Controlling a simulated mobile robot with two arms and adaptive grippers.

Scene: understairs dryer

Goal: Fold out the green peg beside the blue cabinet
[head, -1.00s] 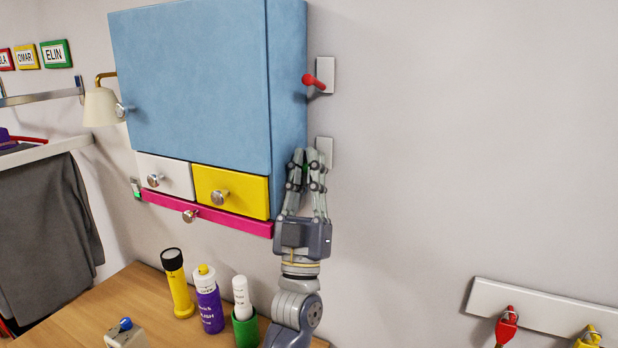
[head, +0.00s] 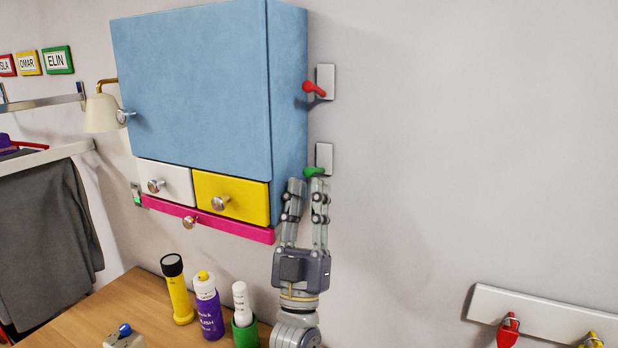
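The green peg (head: 315,171) is on the lower grey wall plate (head: 324,154), just right of the blue cabinet (head: 205,85). It sticks out from the plate, its rounded end toward the cabinet, in much the same pose as the red peg above it. My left gripper (head: 307,184) points up from below, its fingers apart with nothing between them. Its fingertips are just under the green peg; whether one touches the peg I cannot tell. My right gripper is not in view.
The red peg (head: 313,88) is on the upper plate. A white drawer (head: 165,182), a yellow drawer (head: 232,198) and a pink drawer (head: 207,217) sit below the cabinet. Bottles and a flashlight (head: 178,290) stand on the wooden table.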

